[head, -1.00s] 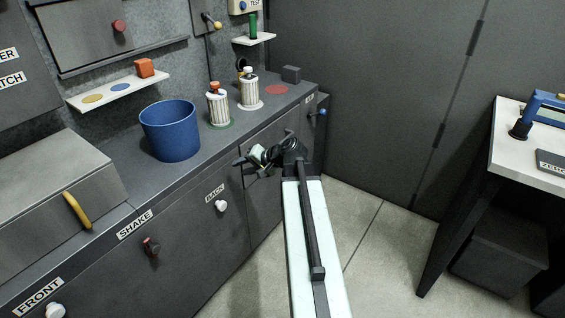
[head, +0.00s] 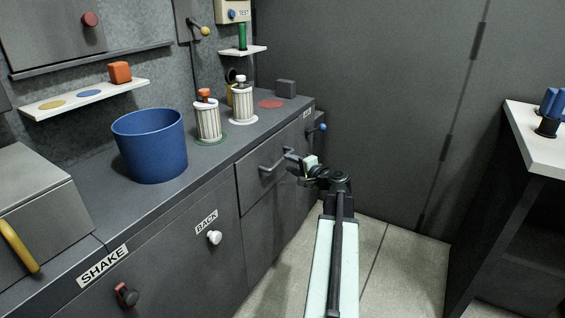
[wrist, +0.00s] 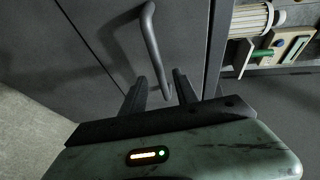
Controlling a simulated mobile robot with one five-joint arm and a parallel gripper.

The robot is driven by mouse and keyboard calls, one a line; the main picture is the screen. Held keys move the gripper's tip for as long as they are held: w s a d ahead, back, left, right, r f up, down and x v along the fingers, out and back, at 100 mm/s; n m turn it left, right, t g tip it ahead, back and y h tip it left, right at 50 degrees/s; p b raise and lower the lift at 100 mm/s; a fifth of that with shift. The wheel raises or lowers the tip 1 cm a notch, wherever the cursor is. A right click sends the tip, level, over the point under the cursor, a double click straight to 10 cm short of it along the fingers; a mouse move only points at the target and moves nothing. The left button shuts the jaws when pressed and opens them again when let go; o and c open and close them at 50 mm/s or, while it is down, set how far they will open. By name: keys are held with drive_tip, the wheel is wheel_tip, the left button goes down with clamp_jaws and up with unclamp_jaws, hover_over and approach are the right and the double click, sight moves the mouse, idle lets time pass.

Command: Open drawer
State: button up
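The drawer front (head: 262,205) is a dark grey panel in the counter, right of the BACK knob, and appears closed. Its grey bar handle (head: 273,163) is in front of my gripper (head: 293,160) in the head view. In the wrist view the handle (wrist: 152,40) runs down from the top, and its lower end shows between the two dark fingers of my gripper (wrist: 160,78). The fingers are apart, with visible gaps on both sides of the bar. I cannot tell how deep the bar lies between them.
The counter (head: 187,185) carries a blue bin (head: 150,147) and two ribbed white canisters (head: 207,122). A white knob (head: 214,238) labelled BACK sticks out left of the drawer. A white-topped table (head: 535,145) stands at right. Floor (head: 375,255) between is clear.

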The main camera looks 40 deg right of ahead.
sight(283, 160)
drive_tip(key=x, duration=0.5)
drive_tip(key=shift+w+f+b, duration=0.1)
drive_tip(key=shift+w+b, duration=0.25)
drive_tip(key=shift+b, duration=0.05)
clamp_jaws()
drive_tip(key=shift+s, duration=0.1)
idle(0.8)
